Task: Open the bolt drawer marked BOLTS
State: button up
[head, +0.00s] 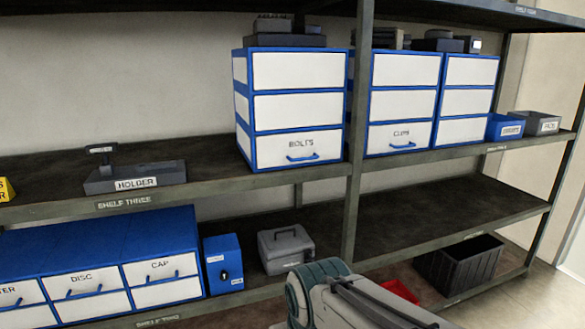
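The drawer marked BOLTS (300,147) is the bottom drawer of the left blue and white cabinet (247,112) on the middle shelf. It has a white front and a blue handle (303,159) low on it. The drawer looks closed, its front in line with the drawers above. Part of my arm (345,300) shows at the bottom centre, below the shelf and apart from the cabinet. My gripper is not in view.
A dark shelf post (357,130) stands right beside the cabinet. A CLIPS drawer (399,136) is to its right. A grey HOLDER stand (134,178) sits to the left, with bare shelf between. Below are a blue drawer unit (100,240) and a grey case (285,249).

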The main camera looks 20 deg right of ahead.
aim_at(275, 150)
jog(key=z, duration=0.35)
jog(key=i, duration=1.1)
jog(key=u, duration=0.3)
